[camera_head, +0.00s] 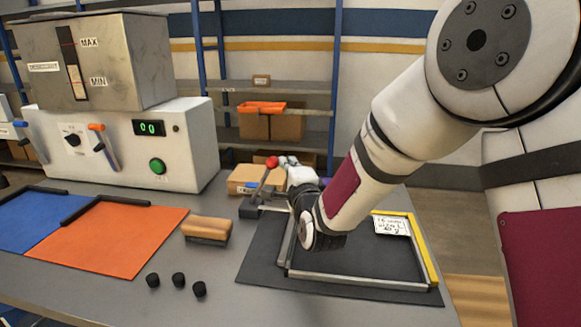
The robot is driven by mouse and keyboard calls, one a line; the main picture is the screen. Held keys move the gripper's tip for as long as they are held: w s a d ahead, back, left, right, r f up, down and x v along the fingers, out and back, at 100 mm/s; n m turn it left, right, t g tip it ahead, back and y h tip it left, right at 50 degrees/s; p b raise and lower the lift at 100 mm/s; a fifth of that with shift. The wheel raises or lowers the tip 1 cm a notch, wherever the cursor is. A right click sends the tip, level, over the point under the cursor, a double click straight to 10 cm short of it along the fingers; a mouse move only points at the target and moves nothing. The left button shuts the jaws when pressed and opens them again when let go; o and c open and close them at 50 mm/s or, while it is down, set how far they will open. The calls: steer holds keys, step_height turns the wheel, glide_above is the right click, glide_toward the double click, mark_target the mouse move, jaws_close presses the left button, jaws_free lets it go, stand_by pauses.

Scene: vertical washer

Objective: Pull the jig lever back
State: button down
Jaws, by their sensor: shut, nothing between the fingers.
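The jig lever (264,177) is a thin rod with a red ball knob (272,162) on top. It leans to the right as it rises from a dark block (250,210) at the jig's back left corner. My gripper (294,192) is shut and empty, just right of the lever and below the knob. My wrist hides part of it, and I cannot tell whether it touches the lever. The jig frame (350,280), with grey bars and a yellow right edge, lies on a dark mat (262,262). My arm hides part of its back left.
A wooden-backed brush or block (206,230) and several small black caps (179,280) lie left of the jig. Orange (120,240) and blue (45,220) mats lie further left. A white machine (185,150) stands behind them. A cardboard box (245,178) sits behind the lever.

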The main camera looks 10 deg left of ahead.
steer(key=a+r+n+g+h+p, duration=0.2)
steer(key=a+r+n+p, duration=0.2)
steer(key=a+n+p, duration=0.5)
steer(key=s+d+r+m+b, duration=0.1)
steer(key=s+d+r+m, duration=0.1)
steer(key=s+r, duration=0.3)
steer(key=shift+s+d+b, duration=0.4)
steer(key=shift+s+d, duration=0.2)
steer(key=shift+d, duration=0.1)
steer(key=shift+r, duration=0.15)
stand_by(0.3)
